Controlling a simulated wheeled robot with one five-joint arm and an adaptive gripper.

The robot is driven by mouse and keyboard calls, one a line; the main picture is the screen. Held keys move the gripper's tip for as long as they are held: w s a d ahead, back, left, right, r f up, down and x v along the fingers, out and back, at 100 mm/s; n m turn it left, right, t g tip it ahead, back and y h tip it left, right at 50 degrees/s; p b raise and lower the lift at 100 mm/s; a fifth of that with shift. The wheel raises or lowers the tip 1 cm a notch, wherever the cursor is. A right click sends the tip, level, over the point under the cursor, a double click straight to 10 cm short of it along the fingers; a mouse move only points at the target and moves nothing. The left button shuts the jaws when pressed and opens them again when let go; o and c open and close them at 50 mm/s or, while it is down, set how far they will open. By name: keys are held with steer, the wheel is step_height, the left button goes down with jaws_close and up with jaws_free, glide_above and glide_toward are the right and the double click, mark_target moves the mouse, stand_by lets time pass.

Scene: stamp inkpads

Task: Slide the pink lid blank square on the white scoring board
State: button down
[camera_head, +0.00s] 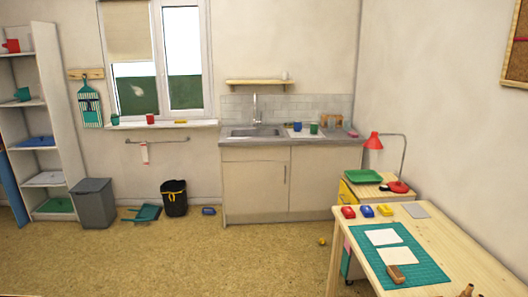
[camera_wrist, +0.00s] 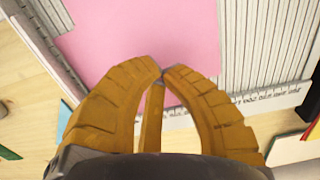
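The pink lid blank (camera_wrist: 150,30) lies flat on the white scoring board (camera_wrist: 265,50) in the wrist view. The board has fine grooves, and a ruled edge with numbers slopes along its lower right. Grooves show to the right of the blank and a strip at its upper left. The blank's near edge is partly hidden by my fingers, so I cannot tell whether it sits square. My gripper (camera_wrist: 161,73) has its tan ribbed fingertips together over the blank's near part, with nothing seen between them. I cannot tell whether the tips touch it. I cannot make out the board in the head view.
In the head view, the wooden table (camera_head: 455,262) holds a green cutting mat (camera_head: 425,268) with white sheets (camera_head: 383,237) and a brown block (camera_head: 395,274). Red (camera_head: 348,212), blue (camera_head: 367,211) and yellow (camera_head: 385,210) pads stand behind. Dark and green items edge the wrist view.

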steer(key=shift+f+b, duration=0.8)
steer(key=shift+f, duration=0.2)
steer(key=shift+s+d, duration=0.1)
stand_by(0.3)
steer(key=shift+s+d, duration=0.2)
steer(key=shift+d, duration=0.05)
steer(key=shift+s+d+b, duration=0.55)
steer(key=shift+b, duration=0.1)
stand_by(0.9)
steer(key=shift+r, duration=0.2)
steer(key=shift+r+p, duration=1.8)
steer(key=shift+r, duration=1.55)
